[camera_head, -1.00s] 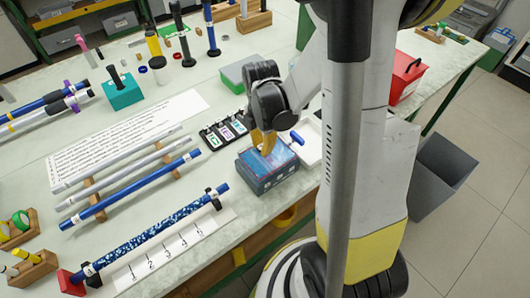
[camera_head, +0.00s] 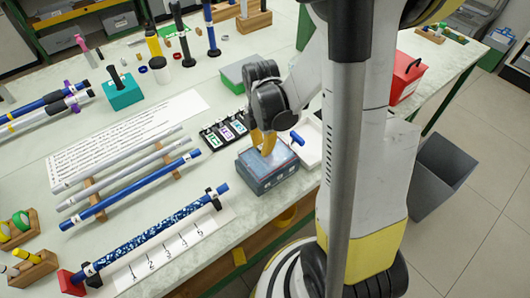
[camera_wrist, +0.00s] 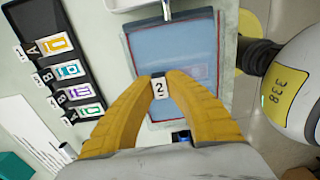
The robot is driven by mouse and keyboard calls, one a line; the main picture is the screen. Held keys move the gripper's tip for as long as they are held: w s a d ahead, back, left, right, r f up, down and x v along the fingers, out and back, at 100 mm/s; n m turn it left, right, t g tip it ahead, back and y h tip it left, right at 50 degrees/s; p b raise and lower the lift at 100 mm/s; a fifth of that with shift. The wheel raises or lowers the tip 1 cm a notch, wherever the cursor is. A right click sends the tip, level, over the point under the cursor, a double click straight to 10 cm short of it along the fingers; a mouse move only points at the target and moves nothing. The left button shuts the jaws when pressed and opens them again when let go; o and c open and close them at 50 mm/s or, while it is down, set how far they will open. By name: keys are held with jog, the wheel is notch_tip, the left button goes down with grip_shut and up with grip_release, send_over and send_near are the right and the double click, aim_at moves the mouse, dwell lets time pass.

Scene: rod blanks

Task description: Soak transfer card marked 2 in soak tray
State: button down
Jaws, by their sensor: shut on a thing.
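The soak tray (camera_head: 277,182) is a blue-grey box near the table's front edge, right of the card holder. In the wrist view its pale blue, reddish-edged inside (camera_wrist: 172,48) lies under my fingers. My gripper (camera_head: 266,146) reaches down over the tray. In the wrist view its yellow fingers are closed on the white tab marked 2 of the transfer card (camera_wrist: 159,87). The rest of that card is hard to make out against the tray, and I cannot tell how deep it sits.
A black holder (camera_wrist: 72,58) with several coloured cards stands left of the tray. A white tray (camera_head: 311,140) lies behind to the right. Rods (camera_head: 130,190) lie on supports to the left.

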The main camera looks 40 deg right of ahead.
jog(key=shift+w+r+p, duration=0.1)
jog(key=shift+r+p, duration=2.25)
jog(key=shift+r, duration=0.95)
notch_tip(320, 180, up, 4)
jog(key=p, duration=0.3)
